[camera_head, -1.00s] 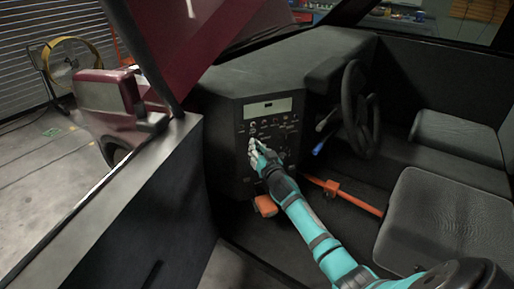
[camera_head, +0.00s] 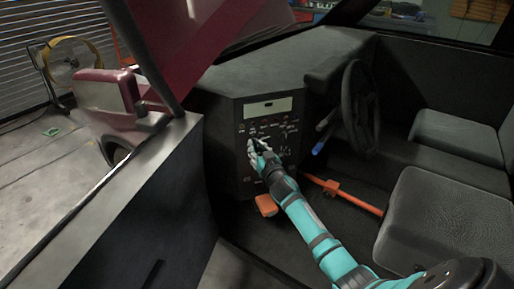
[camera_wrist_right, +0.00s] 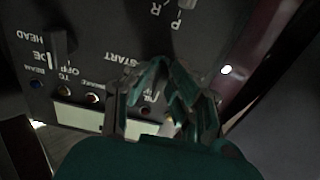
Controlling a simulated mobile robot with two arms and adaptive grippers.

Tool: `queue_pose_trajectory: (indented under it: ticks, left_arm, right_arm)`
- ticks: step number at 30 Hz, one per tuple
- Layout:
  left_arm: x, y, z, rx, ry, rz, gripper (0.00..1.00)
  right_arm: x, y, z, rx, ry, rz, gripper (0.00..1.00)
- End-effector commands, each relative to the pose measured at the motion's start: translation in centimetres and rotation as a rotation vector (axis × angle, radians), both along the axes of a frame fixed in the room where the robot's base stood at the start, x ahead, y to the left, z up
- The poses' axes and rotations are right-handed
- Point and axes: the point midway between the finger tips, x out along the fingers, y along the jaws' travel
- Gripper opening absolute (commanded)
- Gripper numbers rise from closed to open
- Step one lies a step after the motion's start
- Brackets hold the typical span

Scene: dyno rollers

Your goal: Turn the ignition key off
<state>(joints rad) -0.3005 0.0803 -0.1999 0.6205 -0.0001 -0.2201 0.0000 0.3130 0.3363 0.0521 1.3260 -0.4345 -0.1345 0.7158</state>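The black dash panel (camera_head: 269,130) carries the ignition controls, with several small switches and labels. My right gripper (camera_head: 252,147) is at the panel face, below its light display strip. In the right wrist view the right gripper (camera_wrist_right: 167,66) has its fingertips close together beside an upside-down "START" label (camera_wrist_right: 118,65). I cannot make out the ignition key; it may be hidden by the fingers. I cannot tell whether they hold anything. My left gripper is not in view.
A steering wheel (camera_head: 358,108) with a blue-ended lever is right of the panel. An orange bar (camera_head: 345,193) crosses the footwell. Grey seats (camera_head: 450,222) stand at the right. Another knob (camera_wrist_right: 60,42) is on the panel. The open door is at left.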

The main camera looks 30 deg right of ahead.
Motion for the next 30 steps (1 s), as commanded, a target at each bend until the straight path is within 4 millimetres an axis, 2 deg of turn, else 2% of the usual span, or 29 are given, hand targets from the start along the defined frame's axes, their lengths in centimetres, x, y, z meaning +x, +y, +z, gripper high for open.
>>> queue_pose_trajectory:
  ticks: [2, 10, 14, 24, 30]
  left_arm:
    - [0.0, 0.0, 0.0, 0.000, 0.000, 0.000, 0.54]
    - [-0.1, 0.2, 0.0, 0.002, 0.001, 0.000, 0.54]
    - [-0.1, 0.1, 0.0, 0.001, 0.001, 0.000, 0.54]
    - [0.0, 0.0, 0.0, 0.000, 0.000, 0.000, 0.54]
    - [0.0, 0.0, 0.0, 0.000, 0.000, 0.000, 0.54]
  right_arm:
    - [0.0, 0.0, 0.0, 0.001, -0.001, 0.000, 0.32]
    - [-0.1, 0.0, 0.1, 0.001, -0.003, 0.000, 0.32]
    - [-1.1, 0.2, 0.1, 0.002, -0.004, 0.001, 0.32]
    - [-7.9, 1.8, 0.0, 0.003, -0.001, 0.001, 0.32]
    - [-10.8, 2.4, 0.0, 0.002, 0.000, 0.000, 0.32]
